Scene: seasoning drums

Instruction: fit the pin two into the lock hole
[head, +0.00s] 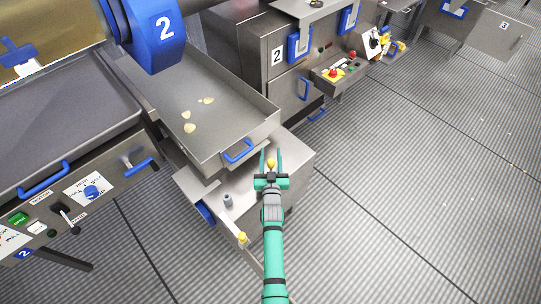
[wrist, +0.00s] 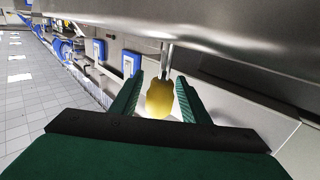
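A pin with a yellow knob (head: 271,163) stands near the far end of the steel ledge below the tray. In the wrist view its yellow knob (wrist: 160,99) and thin metal shaft (wrist: 167,60) show. My gripper (head: 271,154) is open, with its fingers on either side of this knob; in the wrist view my gripper (wrist: 158,78) shows gaps between fingers and knob. A second yellow knob (head: 242,238) sits at the ledge's near end. I cannot tell which pin is pin two. A short grey cylinder (head: 228,200) stands on the ledge; I cannot make out the lock hole.
A steel tray (head: 205,155) with a blue handle (head: 238,152) and a few yellowish pieces overhangs the ledge (head: 300,157). A large steel surface hangs close above my fingers in the wrist view. A cabinet marked 2 stands behind. The ridged floor (head: 400,190) at the right is clear.

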